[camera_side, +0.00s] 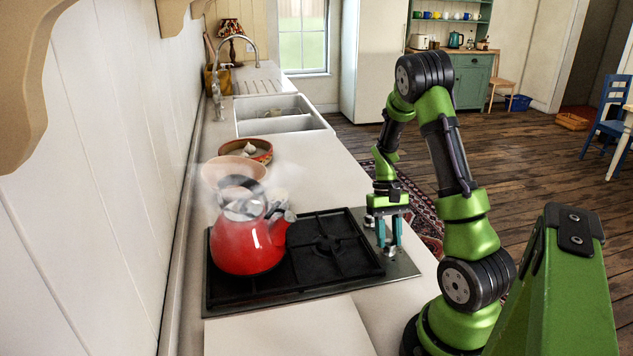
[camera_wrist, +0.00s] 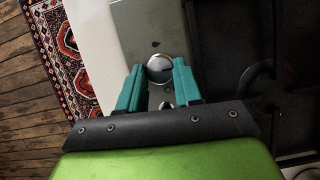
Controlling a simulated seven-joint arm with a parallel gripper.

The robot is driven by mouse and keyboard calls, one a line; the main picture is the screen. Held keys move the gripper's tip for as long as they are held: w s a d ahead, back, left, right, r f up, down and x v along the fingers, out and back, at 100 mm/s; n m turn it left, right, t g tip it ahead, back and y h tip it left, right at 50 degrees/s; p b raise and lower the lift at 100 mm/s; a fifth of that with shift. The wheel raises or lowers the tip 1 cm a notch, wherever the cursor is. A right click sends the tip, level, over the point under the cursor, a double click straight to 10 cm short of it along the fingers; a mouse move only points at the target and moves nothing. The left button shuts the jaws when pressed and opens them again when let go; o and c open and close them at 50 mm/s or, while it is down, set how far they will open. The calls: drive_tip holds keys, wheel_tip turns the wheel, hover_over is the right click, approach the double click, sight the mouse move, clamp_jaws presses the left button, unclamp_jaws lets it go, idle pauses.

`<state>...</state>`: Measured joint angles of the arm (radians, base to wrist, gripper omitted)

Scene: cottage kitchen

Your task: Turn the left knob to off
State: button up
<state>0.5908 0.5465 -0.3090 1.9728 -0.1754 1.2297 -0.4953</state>
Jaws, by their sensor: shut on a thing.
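The hob (camera_side: 345,270) is set in the pale counter, with its controls on a steel strip at its right side. My gripper (camera_side: 390,246) points down over this strip, its teal fingers on either side of a silver knob (camera_side: 391,251). In the wrist view, my gripper (camera_wrist: 159,72) has its fingertips at both sides of a round silver knob (camera_wrist: 160,67). A second small silver part (camera_wrist: 166,104), perhaps another knob, shows between the fingers nearer the palm. I cannot read the knob's setting. A red kettle (camera_side: 245,245) stands on the hob and steams.
Bowls (camera_side: 234,172) stand behind the kettle, and a double sink (camera_side: 280,115) lies beyond them. A pale board (camera_side: 290,328) lies in front of the hob. A pan support (camera_side: 330,245) between kettle and gripper is bare. The counter edge is close right of the gripper.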

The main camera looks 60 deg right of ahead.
drive_tip(key=o, duration=1)
drive_tip(key=shift+o, duration=0.2)
drive_tip(key=v, duration=1.7)
drive_tip(key=shift+d+f, duration=0.1)
drive_tip(key=w+a+r+n+t+h, duration=0.1)
drive_tip(key=w+a+t, duration=0.15)
drive_tip(key=a, duration=0.55)
drive_tip(key=w+a+r+t+h, duration=0.1)
drive_tip(key=a+t+h, duration=0.15)
drive_tip(key=a, duration=0.55)
drive_tip(key=s+a+r+n+t+y, duration=0.1)
drive_tip(key=s+a+r+n+t, duration=0.1)
drive_tip(key=a, duration=0.5)
drive_tip(key=s+a+r+n+t+y, duration=0.1)
drive_tip(key=s+a+r+n+t, duration=0.1)
drive_tip(key=a, duration=0.6)
drive_tip(key=shift+s+a+r+t, duration=0.25)
drive_tip(key=shift+s+t, duration=0.2)
drive_tip(key=shift+t, duration=0.25)
